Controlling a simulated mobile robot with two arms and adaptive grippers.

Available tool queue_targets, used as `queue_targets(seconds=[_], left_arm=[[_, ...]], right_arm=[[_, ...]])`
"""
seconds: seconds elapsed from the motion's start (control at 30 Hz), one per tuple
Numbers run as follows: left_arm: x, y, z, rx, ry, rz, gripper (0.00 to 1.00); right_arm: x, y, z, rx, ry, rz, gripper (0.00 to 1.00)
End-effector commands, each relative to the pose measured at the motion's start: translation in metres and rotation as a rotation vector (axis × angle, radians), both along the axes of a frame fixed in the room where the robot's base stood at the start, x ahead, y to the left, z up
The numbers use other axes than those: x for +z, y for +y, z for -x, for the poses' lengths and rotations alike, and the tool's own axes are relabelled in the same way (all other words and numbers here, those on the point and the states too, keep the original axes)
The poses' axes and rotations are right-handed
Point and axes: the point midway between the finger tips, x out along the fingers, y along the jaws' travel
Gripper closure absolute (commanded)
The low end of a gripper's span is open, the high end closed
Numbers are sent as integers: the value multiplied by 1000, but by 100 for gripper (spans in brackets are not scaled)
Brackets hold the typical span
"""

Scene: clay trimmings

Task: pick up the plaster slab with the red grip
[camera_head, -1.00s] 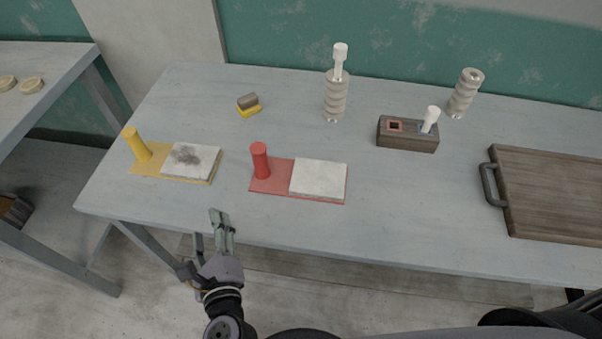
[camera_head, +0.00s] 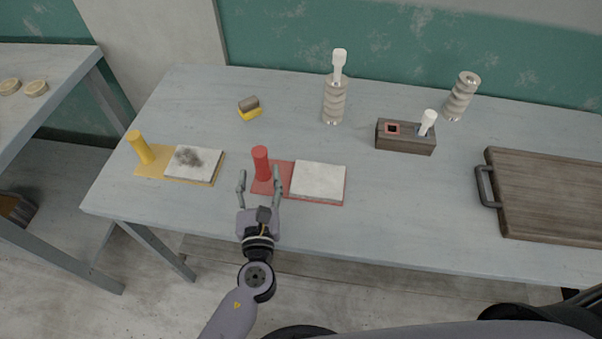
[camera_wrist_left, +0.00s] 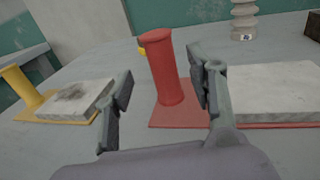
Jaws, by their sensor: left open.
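The plaster slab (camera_head: 318,180) is pale and square, lying on the right part of a red base plate (camera_head: 298,199). The red grip (camera_head: 261,163) is an upright cylinder at the plate's left end. My left gripper (camera_head: 260,178) is open over the front of the table, its fingers pointing at the red grip. In the left wrist view the red grip (camera_wrist_left: 163,68) stands beyond and between the two fingers (camera_wrist_left: 160,85), nearer the right one, and the slab (camera_wrist_left: 270,94) shows at right, partly hidden by that finger. My right gripper is not in view.
A yellow plate with a yellow grip (camera_head: 140,147) and a dark-smudged slab (camera_head: 194,163) lies at left. Behind are a sponge-like block (camera_head: 250,108), ribbed cylinders (camera_head: 334,102) and a dark wooden holder (camera_head: 405,138). A wooden board (camera_head: 555,196) lies at right.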

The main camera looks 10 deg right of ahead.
Motion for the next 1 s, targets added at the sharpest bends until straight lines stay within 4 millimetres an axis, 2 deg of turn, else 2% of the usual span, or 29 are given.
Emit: queue_targets(seconds=[0.17, 0.4, 0.5, 0.77, 1.0], left_arm=[[1, -1, -12, 1, 0, 0, 49], [0, -6, -47, 1, 0, 0, 49], [0, -7, -55, 1, 1, 1, 49], [-1, -7, -56, 1, 1, 2, 50], [-1, -7, -56, 0, 1, 1, 66]], right_arm=[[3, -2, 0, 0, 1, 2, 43], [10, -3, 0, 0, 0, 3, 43], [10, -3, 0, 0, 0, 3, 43], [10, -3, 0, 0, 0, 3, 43], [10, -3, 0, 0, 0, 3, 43]])
